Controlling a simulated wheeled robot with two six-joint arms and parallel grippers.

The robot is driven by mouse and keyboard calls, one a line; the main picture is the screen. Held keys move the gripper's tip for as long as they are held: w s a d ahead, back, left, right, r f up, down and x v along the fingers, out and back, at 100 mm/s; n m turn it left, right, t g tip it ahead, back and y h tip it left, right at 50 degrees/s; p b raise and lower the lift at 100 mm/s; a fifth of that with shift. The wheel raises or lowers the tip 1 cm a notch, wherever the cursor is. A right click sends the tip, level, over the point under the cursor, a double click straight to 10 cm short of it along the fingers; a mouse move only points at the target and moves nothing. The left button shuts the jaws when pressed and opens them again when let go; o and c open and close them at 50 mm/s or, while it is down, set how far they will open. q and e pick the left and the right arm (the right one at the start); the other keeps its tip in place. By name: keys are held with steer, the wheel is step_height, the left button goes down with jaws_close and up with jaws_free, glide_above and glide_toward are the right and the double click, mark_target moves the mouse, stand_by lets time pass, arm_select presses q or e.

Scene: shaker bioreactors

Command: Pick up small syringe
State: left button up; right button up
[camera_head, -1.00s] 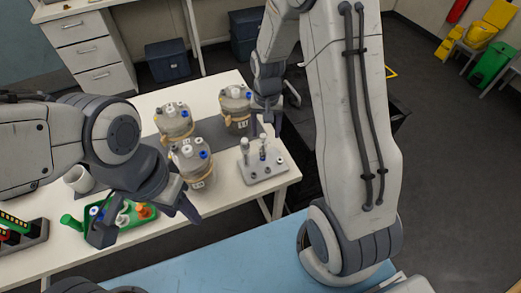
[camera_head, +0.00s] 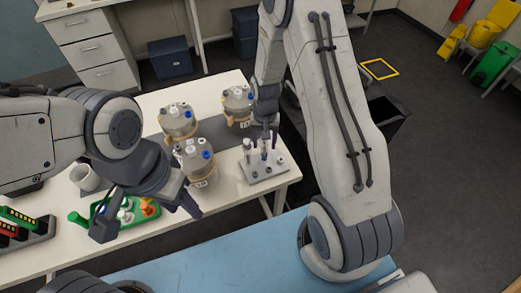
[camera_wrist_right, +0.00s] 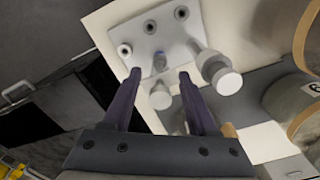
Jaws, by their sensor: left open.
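The small syringe (camera_head: 264,154) stands upright in the grey rack (camera_head: 280,174) at the table's right end. In the right wrist view its pale round top (camera_wrist_right: 161,97) shows between the fingers of my right gripper (camera_wrist_right: 157,76). That gripper, also seen in the head view (camera_head: 265,140), is open and over the rack; I cannot tell whether a finger touches the syringe. A larger syringe (camera_head: 247,148) stands beside it, also seen in the wrist view (camera_wrist_right: 217,72) right of the fingers. My left gripper (camera_head: 147,218) is open and empty near the green tray (camera_head: 99,222).
Several lidded bioreactor vessels (camera_head: 196,165) stand left of and behind the rack. The rack has empty holes (camera_wrist_right: 125,50). A white cup (camera_head: 84,177) and a rack of coloured tubes (camera_head: 35,236) are at the left. A blue surface (camera_head: 220,262) lies in front.

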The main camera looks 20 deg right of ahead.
steer(key=shift+c, duration=1.1)
steer(key=shift+r+b, duration=0.3)
steer(key=shift+r, duration=0.25)
steer(key=r, duration=0.1)
steer(key=r+b, duration=0.1)
steer(key=s+r, duration=0.1)
steer(key=shift+d+r, duration=0.25)
steer(key=shift+d, duration=0.15)
steer(key=s+d+r+b, duration=0.2)
steer(key=s+d+r, duration=0.4)
steer(key=s, duration=0.2)
steer(key=shift+s+d+r+b, duration=0.15)
steer(key=shift+s+r+b, duration=0.05)
steer(key=shift+b, duration=0.2)
